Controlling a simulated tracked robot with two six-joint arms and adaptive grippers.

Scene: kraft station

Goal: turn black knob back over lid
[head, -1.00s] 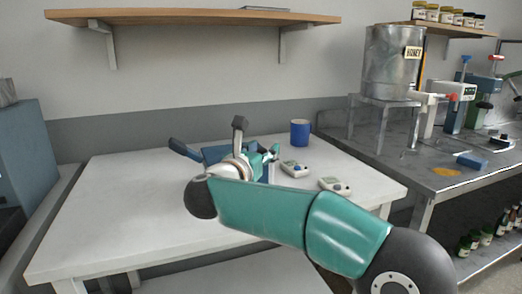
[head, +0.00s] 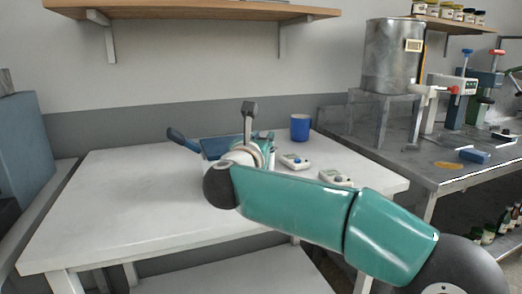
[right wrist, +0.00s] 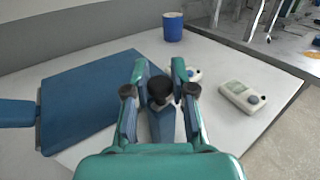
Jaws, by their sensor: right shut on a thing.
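A black knob (right wrist: 159,88) on a blue bar (right wrist: 160,124) sits between the fingers of my right gripper (right wrist: 159,93) in the right wrist view. The gripper is shut on the knob. A flat blue lid (right wrist: 90,98) lies just left of the gripper; in the head view it shows partly (head: 214,147) behind my wrist. In the head view my right gripper (head: 264,145) is at the lid's right side, mostly hidden behind my own arm. The knob is hidden there. My left gripper is not in view.
A blue handle (head: 182,139) sticks out left of the lid. A blue mug (head: 300,127) and two pale devices (head: 294,161) (head: 335,177) stand to the right on the white table (head: 120,200). The table's left part is clear. A metal bench (head: 440,165) stands at right.

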